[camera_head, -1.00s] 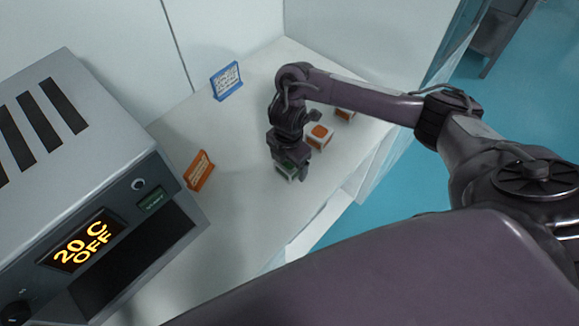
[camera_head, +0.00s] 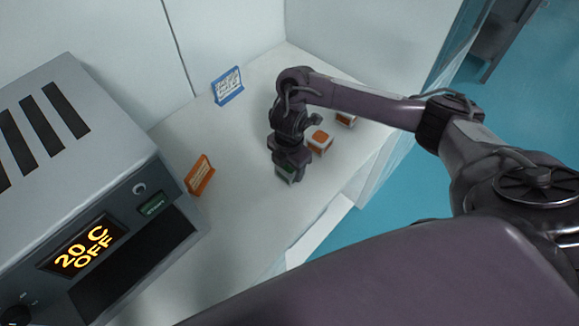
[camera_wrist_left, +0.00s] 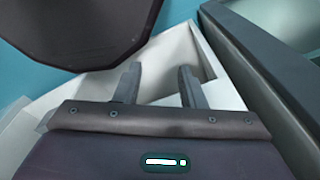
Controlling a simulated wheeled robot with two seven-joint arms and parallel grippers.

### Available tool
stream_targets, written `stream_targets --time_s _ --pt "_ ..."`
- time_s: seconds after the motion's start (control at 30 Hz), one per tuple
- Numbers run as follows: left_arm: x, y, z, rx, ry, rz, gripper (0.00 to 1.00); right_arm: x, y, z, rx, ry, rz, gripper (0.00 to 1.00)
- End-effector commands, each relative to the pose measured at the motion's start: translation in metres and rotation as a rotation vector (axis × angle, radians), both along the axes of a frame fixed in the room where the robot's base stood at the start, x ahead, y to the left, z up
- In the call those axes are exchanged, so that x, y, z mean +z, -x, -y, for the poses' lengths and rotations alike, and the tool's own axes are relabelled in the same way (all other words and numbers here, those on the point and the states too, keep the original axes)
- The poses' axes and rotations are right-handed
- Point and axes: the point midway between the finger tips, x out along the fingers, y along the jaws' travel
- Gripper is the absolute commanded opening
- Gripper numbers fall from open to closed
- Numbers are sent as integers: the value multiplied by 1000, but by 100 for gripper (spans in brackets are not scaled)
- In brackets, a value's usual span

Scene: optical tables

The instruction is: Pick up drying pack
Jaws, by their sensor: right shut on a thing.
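My right gripper (camera_head: 288,175) points down at the white table (camera_head: 245,215) in the head view.
A grey oven-like device (camera_head: 90,130) reading "20 C OFF" stands at the left. An orange sign (camera_head: 199,176) and a blue-framed sign (camera_head: 227,86) stand on the table. White walls bound the back. The table's middle is clear.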

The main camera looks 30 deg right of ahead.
Motion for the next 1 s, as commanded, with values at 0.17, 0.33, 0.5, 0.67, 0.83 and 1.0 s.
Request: stream_targets --time_s 0.17,0.33,0.5,0.67,0.83,1.0 --pt "14 0 0 0 0 -1 36 27 -2 0 2 1 4 30" --pt "31 1 0 0 0 -1 36 68 -2 1 2 2 7 30" --pt "43 1 0 0 1 -1 36 107 -2 1 2 1 7 30" --pt "51 1 0 0 1 -1 36 140 -2 1 1 1 6 30" --pt "56 1 1 0 1 -1 36 167 -1 0 0 0 3 30" --pt "58 1 1 0 1 0 36 185 -1 0 0 -1 2 30"
